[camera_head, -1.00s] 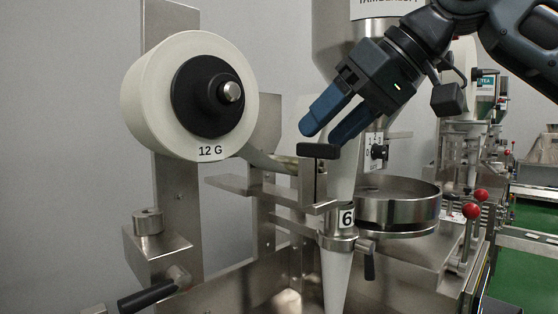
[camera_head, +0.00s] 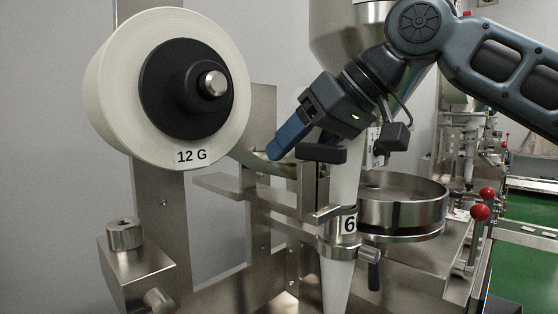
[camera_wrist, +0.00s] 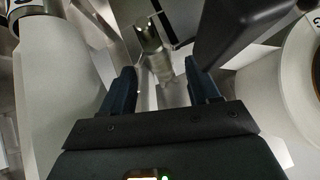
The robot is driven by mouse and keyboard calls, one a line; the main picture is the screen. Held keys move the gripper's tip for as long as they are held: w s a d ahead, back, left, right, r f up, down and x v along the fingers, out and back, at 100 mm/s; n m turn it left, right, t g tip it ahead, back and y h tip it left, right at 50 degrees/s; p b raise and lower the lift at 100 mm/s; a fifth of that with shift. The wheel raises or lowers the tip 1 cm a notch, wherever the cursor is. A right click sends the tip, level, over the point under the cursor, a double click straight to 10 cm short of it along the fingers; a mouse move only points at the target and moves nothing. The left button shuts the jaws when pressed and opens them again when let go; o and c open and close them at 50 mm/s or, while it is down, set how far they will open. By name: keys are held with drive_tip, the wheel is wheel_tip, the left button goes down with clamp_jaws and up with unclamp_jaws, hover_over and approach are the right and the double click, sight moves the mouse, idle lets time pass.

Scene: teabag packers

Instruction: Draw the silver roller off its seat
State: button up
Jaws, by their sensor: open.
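My gripper (camera_head: 288,146) points down and left at the film guide, beside the paper reel. In the head view one blue finger shows and the other is mostly hidden. In the wrist view my gripper (camera_wrist: 160,70) is open, with a dark finger on each side. A short shiny silver cylinder, which looks like the silver roller (camera_wrist: 147,32), lies ahead, in line with the gap between the fingers. Its lower part is blurred, and I cannot tell whether the fingers reach around it. The head view does not show it clearly behind the gripper.
A large white reel (camera_head: 112,90) marked 12 G stands left of my gripper. A steel funnel, a white tube marked 6 (camera_head: 340,190) and a round steel pan (camera_head: 402,215) stand to the right. A silver knob (camera_head: 125,234) sits on a bracket at lower left.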

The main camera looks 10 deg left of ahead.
drive_tip(key=shift+x, duration=1.1)
clamp_jaws()
